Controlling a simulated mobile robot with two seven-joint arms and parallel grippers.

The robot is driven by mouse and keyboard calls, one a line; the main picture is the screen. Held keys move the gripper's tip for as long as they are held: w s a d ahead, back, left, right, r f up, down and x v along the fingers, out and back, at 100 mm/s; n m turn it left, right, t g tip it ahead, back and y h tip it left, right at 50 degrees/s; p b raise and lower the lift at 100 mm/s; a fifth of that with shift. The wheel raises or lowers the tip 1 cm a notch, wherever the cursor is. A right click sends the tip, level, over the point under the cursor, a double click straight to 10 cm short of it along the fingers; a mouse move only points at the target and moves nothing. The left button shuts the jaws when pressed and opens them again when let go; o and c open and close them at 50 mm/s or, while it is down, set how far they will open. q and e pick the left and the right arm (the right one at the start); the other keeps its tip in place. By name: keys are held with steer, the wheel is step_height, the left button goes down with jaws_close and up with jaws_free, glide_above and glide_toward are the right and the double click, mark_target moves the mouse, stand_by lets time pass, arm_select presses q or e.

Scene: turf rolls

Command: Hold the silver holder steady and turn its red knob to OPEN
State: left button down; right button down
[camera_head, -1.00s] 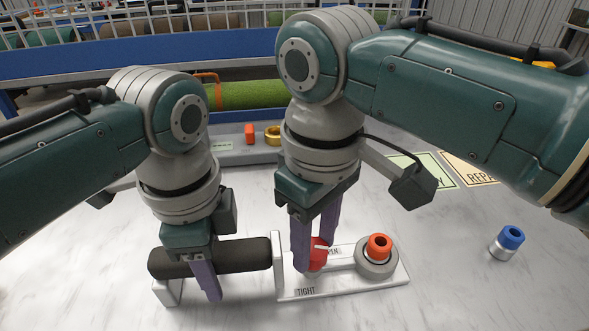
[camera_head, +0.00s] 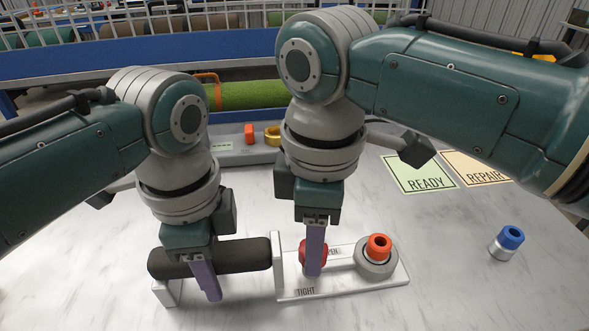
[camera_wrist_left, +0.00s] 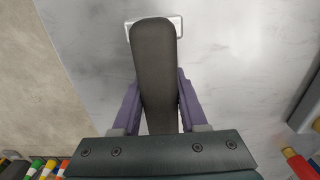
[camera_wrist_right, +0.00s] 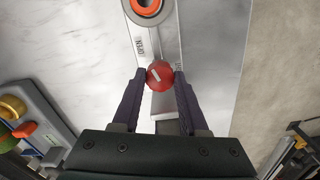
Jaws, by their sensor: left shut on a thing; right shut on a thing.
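The silver holder (camera_head: 334,285) is a pale base with an upright plate and the printed words OPEN and TIGHT. Its red knob (camera_head: 306,255) is partly hidden by my right gripper (camera_head: 314,270), which is shut on it. In the right wrist view the knob (camera_wrist_right: 160,76) sits between the fingertips with a white mark on top, and the OPEN label is just beyond it. My left gripper (camera_head: 207,288) is shut around the dark cylinder (camera_head: 245,254) left of the upright plate. The cylinder (camera_wrist_left: 155,65) also shows between the fingers in the left wrist view.
A blue-topped silver piece (camera_head: 508,241) stands to the right. READY (camera_head: 425,178) and REPAIR (camera_head: 475,168) mats lie behind. A grey tray (camera_head: 245,157) with coloured parts is at the back.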

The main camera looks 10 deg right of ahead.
stand_by(0.4)
steer(key=shift+c, duration=2.2)
jaws_free()
step_height(320, 180, up, 12)
arm_select(q)
steer(key=shift+c, duration=1.8)
jaws_free()
steer(key=shift+r, duration=0.1)
